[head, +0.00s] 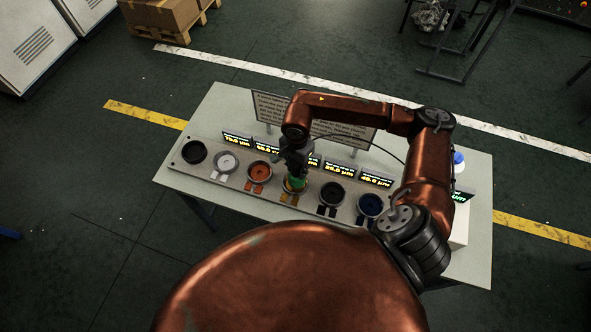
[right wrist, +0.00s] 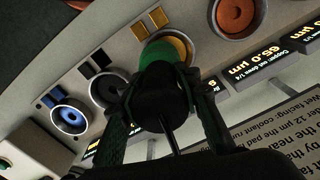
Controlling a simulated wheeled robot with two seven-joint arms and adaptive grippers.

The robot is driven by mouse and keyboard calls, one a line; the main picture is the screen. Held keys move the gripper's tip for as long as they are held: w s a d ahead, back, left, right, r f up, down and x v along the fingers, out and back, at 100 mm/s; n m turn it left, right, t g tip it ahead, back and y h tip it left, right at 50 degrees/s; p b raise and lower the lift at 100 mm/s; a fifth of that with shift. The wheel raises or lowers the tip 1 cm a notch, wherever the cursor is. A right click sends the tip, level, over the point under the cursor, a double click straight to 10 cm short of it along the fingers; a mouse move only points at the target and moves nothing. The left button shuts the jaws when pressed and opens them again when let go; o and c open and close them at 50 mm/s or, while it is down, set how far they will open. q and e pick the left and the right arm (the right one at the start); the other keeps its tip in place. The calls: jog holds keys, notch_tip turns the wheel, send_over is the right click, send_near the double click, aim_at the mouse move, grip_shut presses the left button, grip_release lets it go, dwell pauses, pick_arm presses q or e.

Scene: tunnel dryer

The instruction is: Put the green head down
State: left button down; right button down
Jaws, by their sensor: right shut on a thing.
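The green head (head: 296,184) is between the fingers of my right gripper (head: 294,166), which is shut on it. In the right wrist view the green head (right wrist: 160,62) shows beneath a dark cylindrical body with a cable, between the fingers of the right gripper (right wrist: 150,90). It is at the yellow-rimmed cup (right wrist: 180,44), which also shows in the head view (head: 287,191); whether it touches the cup's floor I cannot tell. My left gripper is not in view.
The panel on the pale table (head: 455,262) has other cups: empty black (head: 193,152), grey (head: 225,162), orange (head: 259,172), dark (head: 331,194) and blue (head: 370,205). Small displays stand behind them. A sign (head: 268,108) stands behind the gripper. A white-and-blue bottle (head: 458,161) is at right.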

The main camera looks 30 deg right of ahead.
jog(key=shift+w+d+f, duration=0.2)
jog(key=shift+w+f, duration=0.65)
jog(key=shift+f, duration=0.15)
notch_tip(320, 180, down, 3)
jog(key=shift+w+f+p, duration=0.1)
jog(key=shift+p, duration=0.65)
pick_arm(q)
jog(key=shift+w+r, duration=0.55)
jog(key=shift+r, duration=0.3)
pick_arm(e)
jog(key=shift+f, duration=0.1)
jog(key=shift+f, duration=0.1)
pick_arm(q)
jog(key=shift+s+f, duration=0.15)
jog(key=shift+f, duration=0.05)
pick_arm(e)
jog(key=c, duration=1.4)
grip_release()
